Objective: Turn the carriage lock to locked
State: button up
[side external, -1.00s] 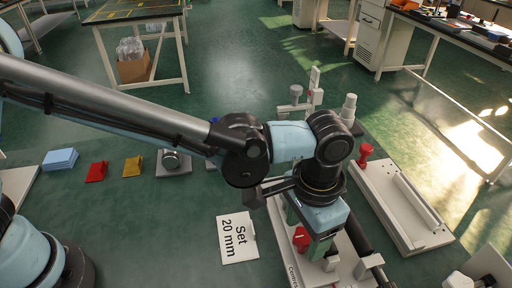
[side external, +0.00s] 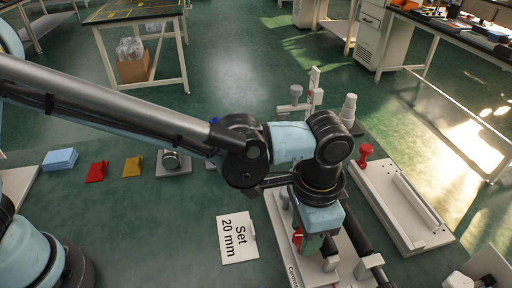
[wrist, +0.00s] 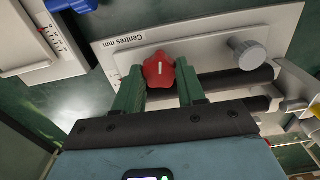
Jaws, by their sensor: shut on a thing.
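A red lobed knob (wrist: 160,69) with a short white mark on its top sits on a pale plate (wrist: 218,32) lettered "Centres mm". My gripper (wrist: 161,82) has its two green fingers on either side of this knob, shut on it. In the side external view the red knob (side external: 297,238) shows partly beside the green fingers of my gripper (side external: 311,243). The white mark points roughly away from my gripper in the wrist view. I see no locked or unlocked label by the knob.
A grey knurled knob (wrist: 249,54) stands on the same plate, right of the red one, with dark rods (wrist: 232,83) alongside. A card (side external: 237,238) reads "Set 20 mm". Another pale fixture with a red knob (side external: 366,154) is to the right.

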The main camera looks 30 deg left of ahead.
jog(key=shift+m, duration=1.1)
jog(key=o, duration=1.1)
jog(key=shift+c, duration=0.2)
jog(key=shift+r, duration=0.15)
notch_tip(320, 180, up, 12)
